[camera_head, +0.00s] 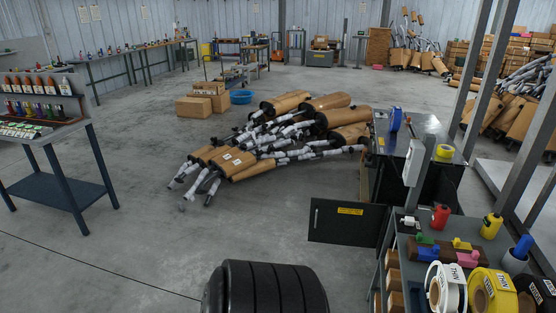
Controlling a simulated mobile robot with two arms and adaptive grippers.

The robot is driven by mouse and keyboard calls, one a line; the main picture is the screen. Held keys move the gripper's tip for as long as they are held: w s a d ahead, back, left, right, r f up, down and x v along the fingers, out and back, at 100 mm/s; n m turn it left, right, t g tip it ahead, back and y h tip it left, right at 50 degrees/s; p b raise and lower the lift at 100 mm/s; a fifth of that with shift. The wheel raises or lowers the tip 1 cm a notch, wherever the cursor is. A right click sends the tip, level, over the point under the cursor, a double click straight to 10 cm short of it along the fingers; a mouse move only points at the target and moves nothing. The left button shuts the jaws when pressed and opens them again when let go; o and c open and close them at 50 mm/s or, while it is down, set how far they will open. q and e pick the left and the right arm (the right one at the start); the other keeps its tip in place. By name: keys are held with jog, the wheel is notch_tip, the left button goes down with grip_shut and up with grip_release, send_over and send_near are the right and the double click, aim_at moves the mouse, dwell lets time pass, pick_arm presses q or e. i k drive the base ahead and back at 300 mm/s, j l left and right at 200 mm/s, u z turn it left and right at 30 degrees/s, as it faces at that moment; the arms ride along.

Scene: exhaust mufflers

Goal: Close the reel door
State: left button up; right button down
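A dark flat door (348,222) with a yellow label stands open, reaching out to the left from the low part of a dark metal cabinet (420,128). It is swung well away from the cabinet front. The cabinet's dark opening (437,185) shows partly behind a grey post. The label is too small to read, so I cannot tell for certain that this is the reel door. Neither my left nor my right gripper is in view.
A bench (405,246) at the lower right holds tape rolls, bottles and coloured blocks. Mufflers (300,115) lie heaped beyond the door. A shelf rack (50,150) stands at left. A black ribbed shape (265,290) fills the bottom middle. Floor between rack and door is clear.

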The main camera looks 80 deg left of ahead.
aim_at(356, 224)
jog(key=u, duration=1.25)
jog(key=i+j, duration=0.25)
jog(key=k+u, duration=0.05)
